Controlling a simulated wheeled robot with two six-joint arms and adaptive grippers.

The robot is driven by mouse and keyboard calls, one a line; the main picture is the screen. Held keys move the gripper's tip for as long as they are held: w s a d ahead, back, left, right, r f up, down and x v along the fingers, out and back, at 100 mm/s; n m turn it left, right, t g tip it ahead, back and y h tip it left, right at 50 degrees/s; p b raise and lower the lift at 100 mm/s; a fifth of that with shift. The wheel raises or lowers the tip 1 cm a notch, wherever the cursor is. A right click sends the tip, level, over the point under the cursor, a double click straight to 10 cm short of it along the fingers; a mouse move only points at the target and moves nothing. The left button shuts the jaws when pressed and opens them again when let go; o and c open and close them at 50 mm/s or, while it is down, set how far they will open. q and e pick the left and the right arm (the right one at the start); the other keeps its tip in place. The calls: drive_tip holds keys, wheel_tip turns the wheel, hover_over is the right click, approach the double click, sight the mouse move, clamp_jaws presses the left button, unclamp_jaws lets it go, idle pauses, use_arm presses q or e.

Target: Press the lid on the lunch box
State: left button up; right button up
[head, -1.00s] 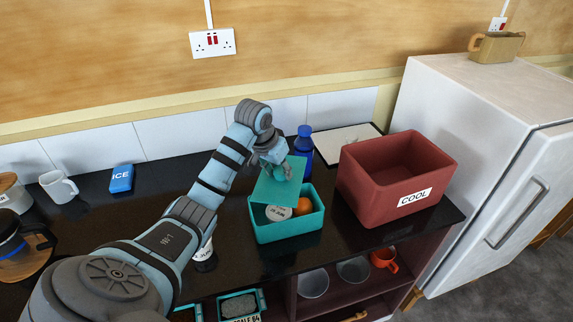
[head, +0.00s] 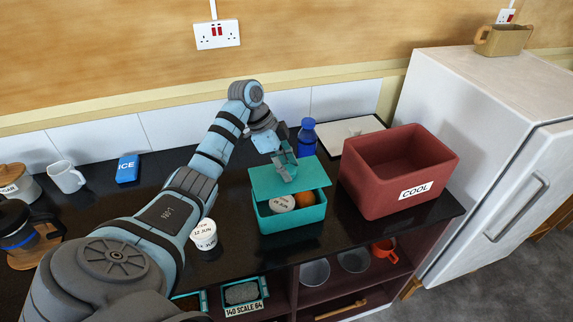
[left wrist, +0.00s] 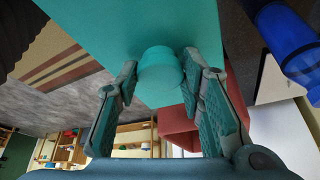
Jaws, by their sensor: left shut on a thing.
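The teal lunch box (head: 291,221) stands open at the front on the dark counter. In it are a white labelled round tub (head: 281,203) and an orange (head: 305,199). My left gripper (head: 287,168) is shut on the knob of the teal lid (head: 265,181). The lid is tilted over the back part of the box; whether its rear edge touches the rim I cannot tell. In the left wrist view the round knob (left wrist: 160,75) sits between the fingers, with the lid (left wrist: 135,28) beyond it. My right gripper is not in view.
A red COOL box (head: 396,175) stands close on the right, a blue bottle (head: 306,138) and white board (head: 345,134) behind. A small white pot (head: 204,234) stands left of the lunch box. The blue ICE block (head: 128,169) and mug (head: 67,177) are further left.

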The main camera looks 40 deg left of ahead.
use_arm(q)
wheel_tip(320, 180, down, 5)
drive_tip(key=shift+r+b, duration=0.1)
drive_tip(key=shift+b, duration=0.75)
drive_tip(key=shift+f, duration=1)
drive_tip(key=o, duration=1.3)
drive_tip(key=shift+c, duration=0.2)
drive_tip(key=shift+o, duration=0.3)
drive_tip(key=o, duration=0.4)
